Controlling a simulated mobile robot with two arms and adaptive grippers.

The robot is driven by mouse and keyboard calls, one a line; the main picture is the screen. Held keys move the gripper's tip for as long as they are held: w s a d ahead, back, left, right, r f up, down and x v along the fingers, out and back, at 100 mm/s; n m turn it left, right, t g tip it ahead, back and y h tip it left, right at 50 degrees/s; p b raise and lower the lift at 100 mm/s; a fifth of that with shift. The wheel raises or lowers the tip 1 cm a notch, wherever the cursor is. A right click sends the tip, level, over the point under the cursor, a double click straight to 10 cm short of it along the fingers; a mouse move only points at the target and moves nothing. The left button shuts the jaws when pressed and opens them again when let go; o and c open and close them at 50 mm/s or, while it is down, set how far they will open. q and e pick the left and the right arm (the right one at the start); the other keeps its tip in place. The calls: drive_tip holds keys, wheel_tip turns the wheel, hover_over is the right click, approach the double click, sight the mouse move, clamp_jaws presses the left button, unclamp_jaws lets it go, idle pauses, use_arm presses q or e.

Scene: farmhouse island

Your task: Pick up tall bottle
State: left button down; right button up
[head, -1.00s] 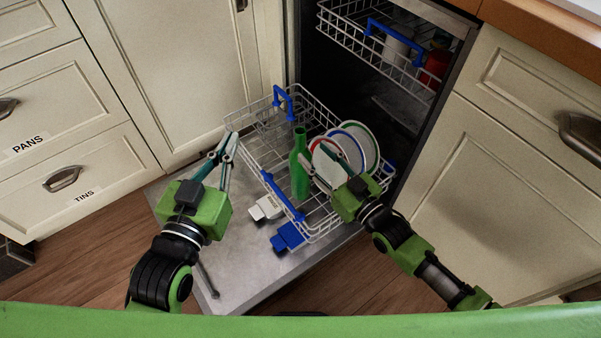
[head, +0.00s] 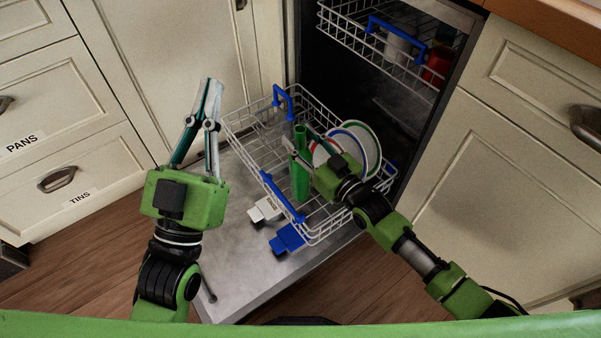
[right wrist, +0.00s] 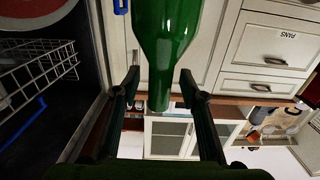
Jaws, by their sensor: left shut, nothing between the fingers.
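The tall bottle (head: 300,177) is green glass and stands upright in the lower dishwasher rack (head: 321,238). In the right wrist view the bottle (right wrist: 166,30) hangs upside down in the picture, its neck reaching down between my fingers. My right gripper (head: 300,142) is at the bottle's upper part in the head view. Its two fingers stand apart on either side of the neck, with a gap visible on both sides in the right wrist view (right wrist: 160,76). My left gripper (head: 212,84) is shut and empty, left of the rack.
Several plates (head: 366,143) stand in the rack right of the bottle, close to my right gripper. A white box (head: 264,210) and a blue box (head: 288,239) are by the rack's front on the open door (head: 237,262). The upper rack (head: 345,40) hangs above.

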use_arm(q)
drive_tip(key=shift+s+r, duration=0.2)
drive_tip(key=shift+r, duration=0.1)
use_arm(e)
drive_tip(key=shift+w+a, duration=0.1)
drive_tip(key=shift+w, duration=0.05)
clamp_jaws()
drive_tip(key=shift+r, duration=0.15)
use_arm(q)
drive_tip(key=shift+w+f, duration=0.1)
use_arm(e)
drive_tip(key=shift+r, duration=0.1)
